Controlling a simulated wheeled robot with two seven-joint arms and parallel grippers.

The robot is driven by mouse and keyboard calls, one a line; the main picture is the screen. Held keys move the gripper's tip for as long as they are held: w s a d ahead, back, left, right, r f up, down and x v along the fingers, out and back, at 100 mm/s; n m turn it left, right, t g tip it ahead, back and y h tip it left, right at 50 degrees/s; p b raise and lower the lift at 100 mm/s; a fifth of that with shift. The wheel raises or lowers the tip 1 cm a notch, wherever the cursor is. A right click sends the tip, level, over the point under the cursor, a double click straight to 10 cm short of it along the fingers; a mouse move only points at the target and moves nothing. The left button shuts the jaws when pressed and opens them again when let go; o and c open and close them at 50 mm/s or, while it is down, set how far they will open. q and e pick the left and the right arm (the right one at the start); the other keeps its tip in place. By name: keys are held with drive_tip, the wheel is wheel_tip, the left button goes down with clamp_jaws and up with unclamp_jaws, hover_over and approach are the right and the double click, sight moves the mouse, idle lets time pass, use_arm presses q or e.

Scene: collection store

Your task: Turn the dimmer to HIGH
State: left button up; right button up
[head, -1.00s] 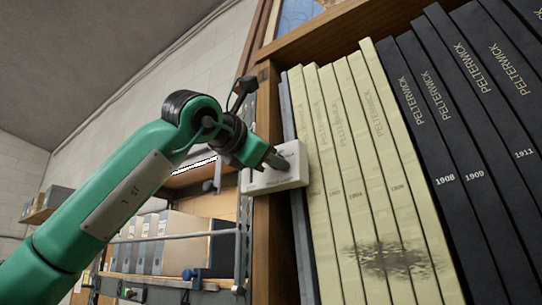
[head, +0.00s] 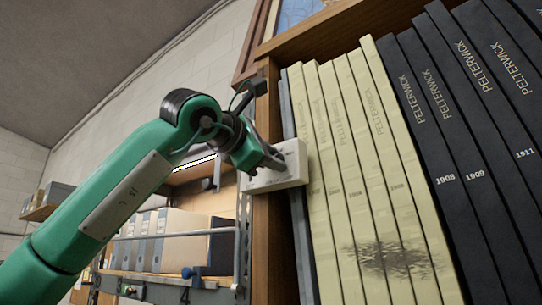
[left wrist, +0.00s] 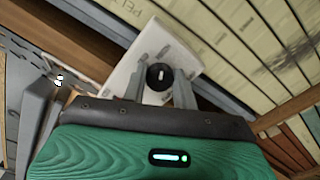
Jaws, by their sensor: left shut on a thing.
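The dimmer is a white box (head: 294,170) fixed to the wooden upright at the left end of the book row in the head view. Its white plate (left wrist: 195,62) also shows in the left wrist view, with a round black knob (left wrist: 159,77) bearing a pale mark. My left gripper (head: 276,161) reaches the box from the left. Its two grey fingers (left wrist: 161,88) stand on either side of the knob and are shut on it. The lettering on the box is too small or covered to read. My right gripper is in neither view.
Cream volumes (head: 350,150) stand close to the right of the dimmer, with dark volumes (head: 450,140) beyond them. The wooden upright (head: 268,230) is behind and below the box. Further back on the left, a shelf holds binders (head: 180,240).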

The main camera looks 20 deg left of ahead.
use_arm(q)
drive_tip(key=o, duration=1)
drive_tip(key=shift+c, duration=0.2)
drive_tip(key=shift+s, duration=0.1)
drive_tip(key=b+v, duration=0.6)
drive_tip(key=v, duration=0.7)
drive_tip(key=shift+s, duration=0.3)
drive_tip(key=shift+a, duration=0.1)
